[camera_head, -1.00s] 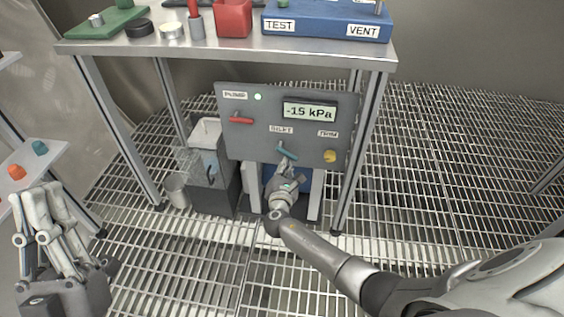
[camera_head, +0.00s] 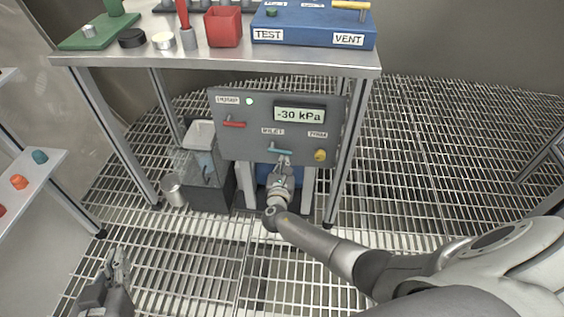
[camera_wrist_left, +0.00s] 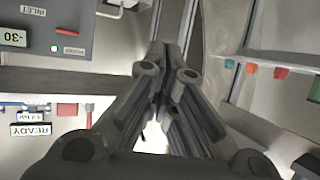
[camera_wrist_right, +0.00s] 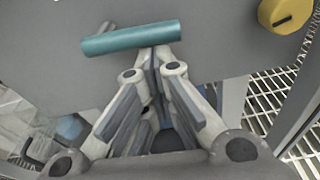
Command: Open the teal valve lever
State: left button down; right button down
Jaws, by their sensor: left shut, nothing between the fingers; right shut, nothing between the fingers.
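The teal valve lever (camera_head: 279,151) sits under the INLET label on the grey panel (camera_head: 236,145) and lies nearly level. In the right wrist view the teal lever (camera_wrist_right: 130,39) crosses just beyond my right fingertips. My right gripper (camera_head: 284,161) is shut and empty, right below the lever; its tips (camera_wrist_right: 158,56) look at or very near the lever's lower edge, and contact is unclear. My left gripper (camera_head: 119,258) is shut and empty at the lower left, far from the lever. It also shows shut in the left wrist view (camera_wrist_left: 165,50).
The display (camera_head: 299,115) reads -30 kPa. A red lever (camera_head: 234,124) and a yellow knob (camera_head: 320,155) flank the teal lever. A steel table (camera_head: 220,61) stands above the panel. A dark box (camera_head: 210,195) and a cup (camera_head: 174,190) are left of my right gripper.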

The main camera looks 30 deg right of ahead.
pick_arm(q)
jog(key=shift+s+a+f+g+y, duration=0.2)
jog(key=shift+s+f+g, duration=0.2)
jog(key=shift+f, duration=0.2)
jog(key=shift+s+a+f+g+y, duration=0.1)
jog(key=shift+s+a+f+g, duration=0.05)
jog(key=shift+s+f+g, duration=0.35)
pick_arm(e)
jog(key=shift+d+r, duration=0.15)
pick_arm(q)
jog(key=shift+w, duration=0.1)
